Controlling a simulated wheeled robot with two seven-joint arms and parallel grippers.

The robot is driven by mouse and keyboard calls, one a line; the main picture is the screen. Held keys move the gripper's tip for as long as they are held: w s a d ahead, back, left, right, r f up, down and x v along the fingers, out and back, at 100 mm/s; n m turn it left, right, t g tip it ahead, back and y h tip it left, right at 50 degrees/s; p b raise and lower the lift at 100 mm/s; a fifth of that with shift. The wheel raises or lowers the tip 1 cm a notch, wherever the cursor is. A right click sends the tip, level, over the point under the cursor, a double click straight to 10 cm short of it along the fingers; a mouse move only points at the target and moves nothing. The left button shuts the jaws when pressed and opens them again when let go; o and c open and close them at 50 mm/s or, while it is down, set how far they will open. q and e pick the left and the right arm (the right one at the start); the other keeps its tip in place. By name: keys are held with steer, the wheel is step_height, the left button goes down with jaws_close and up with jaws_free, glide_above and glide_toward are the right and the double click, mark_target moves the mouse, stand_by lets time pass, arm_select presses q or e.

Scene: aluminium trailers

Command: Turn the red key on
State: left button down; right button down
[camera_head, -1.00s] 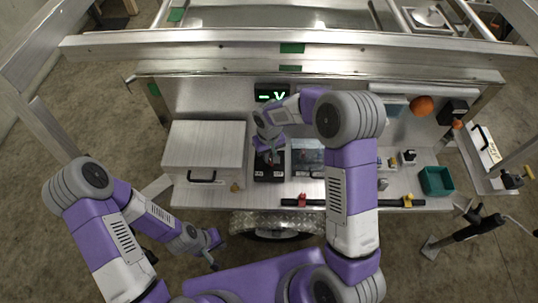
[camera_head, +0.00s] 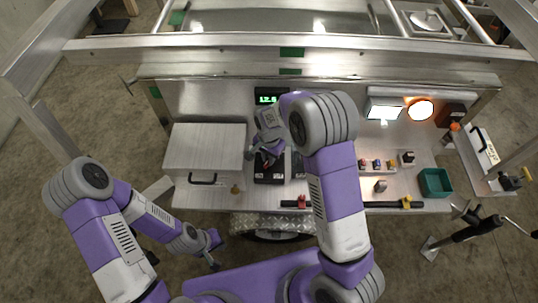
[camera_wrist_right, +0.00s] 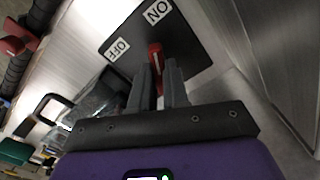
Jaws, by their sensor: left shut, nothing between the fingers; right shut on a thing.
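The red key (camera_wrist_right: 156,56) stands on a black switch box (camera_wrist_right: 190,35) with white OFF and ON labels, in the right wrist view. My right gripper (camera_wrist_right: 160,72) is shut on the red key, with one dark finger on each side of it. In the head view the right gripper (camera_head: 267,158) is over the black switch box (camera_head: 268,176) on the bench, and hides most of the key. The display (camera_head: 267,98) behind it reads about 12.6 in green. My left gripper (camera_head: 213,258) is shut and empty, low in front of the bench.
A white lamp (camera_head: 384,112) and an orange beacon (camera_head: 420,110) are lit at the back right. A silver case (camera_head: 205,148) stands left of the switch box.

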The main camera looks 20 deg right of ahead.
steer(key=shift+m+p, duration=0.55)
steer(key=shift+m, duration=0.95)
steer(key=c, duration=1.1)
jaws_free()
step_height(320, 180, up, 8)
steer(key=shift+f+p, duration=0.15)
steer(key=shift+p, duration=0.9)
steer(key=shift+f, duration=0.1)
